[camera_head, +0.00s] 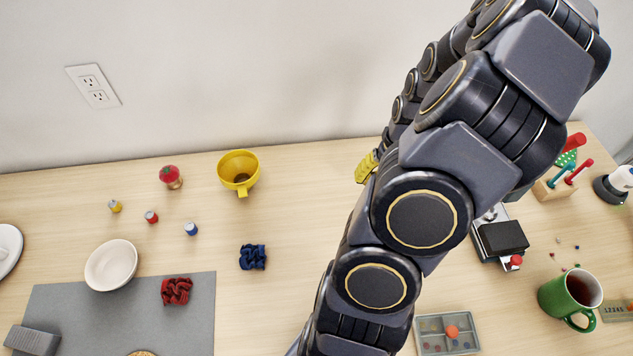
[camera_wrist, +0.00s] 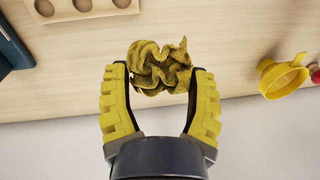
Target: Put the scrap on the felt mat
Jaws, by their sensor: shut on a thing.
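A crumpled mustard-yellow scrap (camera_wrist: 158,62) sits between the two yellow fingers of my gripper (camera_wrist: 159,76) in the wrist view. The gripper is shut on it. In the head view my arm hides the scrap and most of the gripper; only a bit of a yellow finger (camera_head: 367,166) shows near the back of the table. The grey felt mat (camera_head: 120,318) lies at the front left, well to the left of my gripper. A red crumpled scrap (camera_head: 177,291) lies on the mat, and a dark blue scrap (camera_head: 252,257) lies on the table right of it.
A white bowl (camera_head: 111,265) stands by the mat's back edge, and a grey block (camera_head: 32,340) lies at its left. Several small spools, a pincushion (camera_head: 171,177) and a yellow funnel (camera_head: 238,172) stand behind. A divided tray (camera_head: 447,333) and green mug (camera_head: 568,298) are at the right.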

